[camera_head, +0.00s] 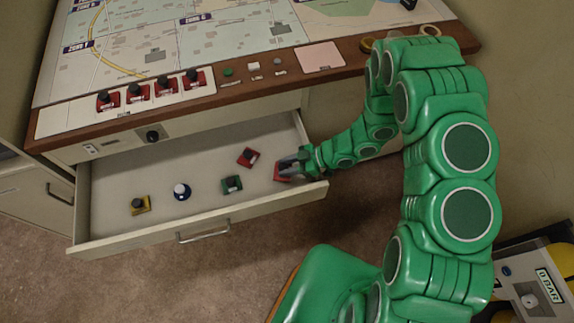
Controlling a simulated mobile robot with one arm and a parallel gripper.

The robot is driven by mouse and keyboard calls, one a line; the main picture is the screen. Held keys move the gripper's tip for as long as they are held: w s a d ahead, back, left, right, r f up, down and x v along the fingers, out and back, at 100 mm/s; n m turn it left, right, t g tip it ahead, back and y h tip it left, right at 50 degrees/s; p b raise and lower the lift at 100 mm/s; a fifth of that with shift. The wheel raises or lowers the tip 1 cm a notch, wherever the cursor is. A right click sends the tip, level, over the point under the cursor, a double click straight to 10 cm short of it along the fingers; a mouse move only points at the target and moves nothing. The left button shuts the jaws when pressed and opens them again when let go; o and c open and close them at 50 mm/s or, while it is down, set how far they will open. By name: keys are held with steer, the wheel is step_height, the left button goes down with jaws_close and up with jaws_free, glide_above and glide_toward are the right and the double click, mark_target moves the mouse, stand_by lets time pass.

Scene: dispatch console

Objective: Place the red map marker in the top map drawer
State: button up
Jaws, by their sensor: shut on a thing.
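The top map drawer (199,223) is pulled open below the map table. My gripper (287,164) is inside it at the right end, shut on a red map marker (281,176). The gripper's fingers hide part of this marker. The marker is low, close to the drawer floor; I cannot tell whether it touches it. Another red marker (247,157) lies in the drawer a little to the left. A green marker (231,184), a blue and white marker (181,191) and a yellow marker (139,205) also stand in the drawer.
A pink pad (320,56) and rings (430,30) lie to the right. The drawer's right wall (302,133) is close to my gripper. The drawer's back left is clear.

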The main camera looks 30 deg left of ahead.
steer(key=shift+f, duration=0.45)
steer(key=o, duration=1.1)
steer(key=shift+c, duration=0.2)
steer(key=shift+r, duration=0.2)
steer(key=shift+w+r, duration=0.1)
steer(key=shift+r, duration=0.35)
steer(key=v, duration=1.2)
steer(key=shift+f, duration=0.1)
